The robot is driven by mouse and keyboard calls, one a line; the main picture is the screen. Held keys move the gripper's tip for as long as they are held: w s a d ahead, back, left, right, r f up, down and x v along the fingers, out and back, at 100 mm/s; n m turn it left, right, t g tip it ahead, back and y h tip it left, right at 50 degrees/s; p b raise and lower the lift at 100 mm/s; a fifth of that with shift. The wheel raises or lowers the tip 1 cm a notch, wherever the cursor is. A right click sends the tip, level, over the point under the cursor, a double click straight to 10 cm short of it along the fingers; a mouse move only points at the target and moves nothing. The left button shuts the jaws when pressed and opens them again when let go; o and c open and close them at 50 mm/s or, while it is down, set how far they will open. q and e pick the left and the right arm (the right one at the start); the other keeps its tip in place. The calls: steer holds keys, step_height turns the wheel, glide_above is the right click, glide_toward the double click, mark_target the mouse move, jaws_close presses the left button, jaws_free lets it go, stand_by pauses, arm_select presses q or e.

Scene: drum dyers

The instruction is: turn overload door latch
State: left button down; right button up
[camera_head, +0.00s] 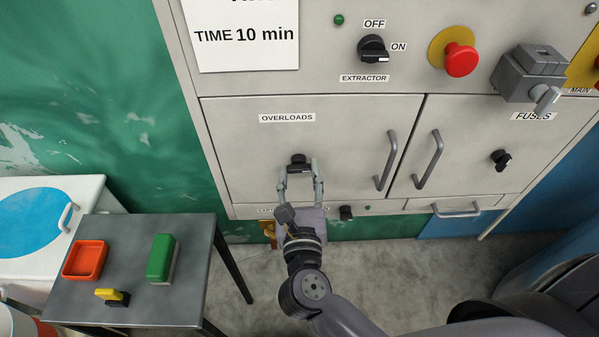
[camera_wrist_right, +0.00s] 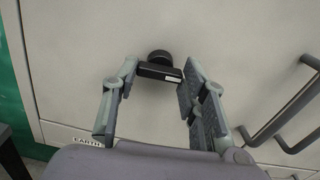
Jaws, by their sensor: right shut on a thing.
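The overload door (camera_head: 335,140) is a shut grey cabinet panel labelled OVERLOADS. Its black latch (camera_head: 299,158) is left of the door's bar handle (camera_head: 386,160). My right gripper (camera_head: 299,168) reaches up from below, its two fingers on either side of the latch and shut on it. In the right wrist view, the latch (camera_wrist_right: 160,70) has a round base and a bar lying roughly crosswise between the fingertips (camera_wrist_right: 158,78). The fingertips partly hide the bar's ends. My left gripper is not in view.
The fuses door (camera_head: 470,140) with its own handle and black latch is shut on the right. An extractor knob (camera_head: 373,49) and a red button (camera_head: 460,60) are above. A metal table (camera_head: 130,240) with coloured items stands at lower left.

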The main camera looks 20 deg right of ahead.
steer(key=shift+r+n+p, duration=0.25)
steer(key=shift+n+p, duration=0.45)
steer(key=shift+p, duration=0.05)
steer(key=n+p, duration=1)
steer(key=n, duration=0.1)
steer(key=shift+n+p, duration=0.35)
steer(key=shift+n, duration=0.05)
steer(key=shift+a+f+n+p, duration=0.15)
steer(key=shift+n+p, duration=0.45)
steer(key=shift+n, duration=0.3)
steer(key=shift+d+f+n+p, duration=0.1)
steer(key=shift+n+p, duration=0.5)
steer(key=shift+n, duration=0.3)
steer(key=o, duration=1.2)
steer(key=shift+c, duration=0.2)
